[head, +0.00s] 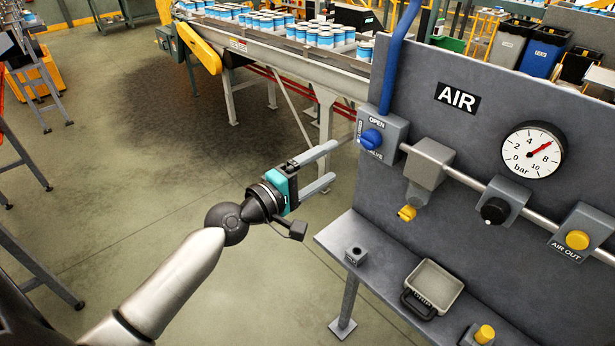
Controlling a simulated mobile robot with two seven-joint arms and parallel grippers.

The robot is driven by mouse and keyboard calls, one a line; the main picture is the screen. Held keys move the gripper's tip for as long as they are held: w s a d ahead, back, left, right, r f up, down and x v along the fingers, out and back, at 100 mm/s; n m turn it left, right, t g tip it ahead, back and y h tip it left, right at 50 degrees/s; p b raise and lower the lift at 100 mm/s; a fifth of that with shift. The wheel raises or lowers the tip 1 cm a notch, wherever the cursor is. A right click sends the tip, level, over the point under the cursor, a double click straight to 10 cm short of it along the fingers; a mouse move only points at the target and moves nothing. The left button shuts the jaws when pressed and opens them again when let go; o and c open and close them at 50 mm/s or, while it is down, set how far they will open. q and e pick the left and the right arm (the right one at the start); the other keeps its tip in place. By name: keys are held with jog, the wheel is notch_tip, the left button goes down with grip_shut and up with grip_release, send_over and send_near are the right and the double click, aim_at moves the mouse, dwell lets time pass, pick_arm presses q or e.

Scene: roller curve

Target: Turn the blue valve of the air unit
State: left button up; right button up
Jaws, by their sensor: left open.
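The blue valve (371,138) is a round blue knob on a grey box at the left edge of the dark air unit panel (455,140). Labels reading OPEN and VALVE sit around it, partly hidden. A blue pipe (400,60) runs up from the box. My left gripper (334,162) is open and empty, with two grey fingers pointing right. It is left of and a little below the valve, apart from the knob as seen here. My right gripper is not in view.
A pressure gauge (533,151), a black knob (494,211) and yellow knobs (577,240) are on the panel. A shelf below holds a grey tray (435,286). A conveyor with cans (325,38) stands behind.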

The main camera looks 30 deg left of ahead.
pick_arm(q)
jog(key=shift+b+v, duration=0.5)
jog(key=shift+v, duration=1.7)
jog(key=shift+f, duration=0.1)
jog(key=s+a+f+m+g+y+b, duration=0.1)
jog(key=s+f+m+g+y+b, duration=0.15)
jog(key=f, duration=1.05)
jog(key=s+a+f+m+g+y+b, duration=0.1)
jog(key=s+a+f+g+b, duration=0.15)
jog(key=f, duration=1.15)
jog(key=s+f+m+g+y+b, duration=0.1)
jog(key=s+f+g+y+b, duration=0.15)
jog(key=f, duration=1.05)
jog(key=s+d+f+m+g+b, duration=0.35)
jog(key=s+f+m+g, duration=0.2)
jog(key=s+f, duration=1.3)
jog(key=s+d+f+m+g+b, duration=0.3)
jog(key=s+f+m, duration=0.3)
jog(key=s, duration=0.8)
notch_tip(320, 180, down, 3)
jog(key=shift+d+f+m+b, duration=0.25)
jog(key=shift+d+m+b, duration=0.05)
jog(key=shift+d+m, duration=0.15)
